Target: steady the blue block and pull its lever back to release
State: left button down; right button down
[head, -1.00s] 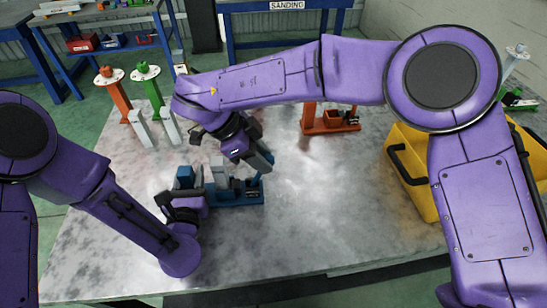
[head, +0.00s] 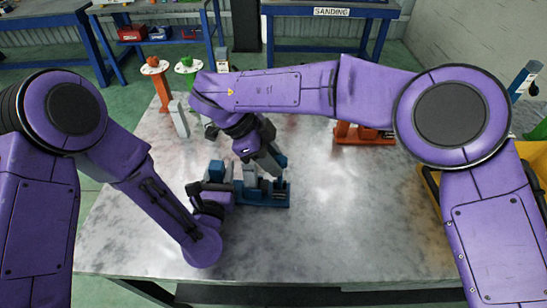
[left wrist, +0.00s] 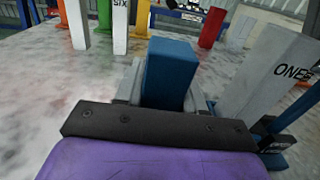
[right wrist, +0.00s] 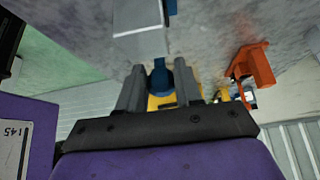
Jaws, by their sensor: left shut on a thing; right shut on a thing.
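The blue block's base (head: 262,200) lies on the table, with an upright blue post (head: 216,171) at its left end and a grey upright marked "ONE" beside it. My left gripper (head: 214,186) is shut on the blue post; its grey fingers flank the post (left wrist: 172,75) in the left wrist view. My right gripper (head: 272,163) reaches over from above and is shut on the blue lever (head: 280,160) at the base's right end. In the right wrist view the lever (right wrist: 160,76) stands between the grey fingers. The fingertips are partly hidden in the head view.
An orange fixture (head: 362,136) stands behind to the right. Orange (head: 160,85) and green (head: 190,68) posts stand at the back left. A yellow bin (head: 433,205) is at the right, partly behind my right arm. The table's front and right middle are clear.

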pick_arm(q)
jog(key=shift+d, duration=0.35)
pick_arm(e)
jog(key=shift+s+a+f, duration=0.15)
jog(key=c, duration=0.8)
grip_release()
pick_arm(q)
jog(key=shift+w+a, duration=0.1)
pick_arm(e)
jog(key=shift+o, duration=0.2)
pick_arm(q)
jog(key=shift+a, duration=0.15)
pick_arm(e)
notch_tip(320, 180, up, 10)
pick_arm(q)
jog(key=shift+c, duration=2.2)
grip_release()
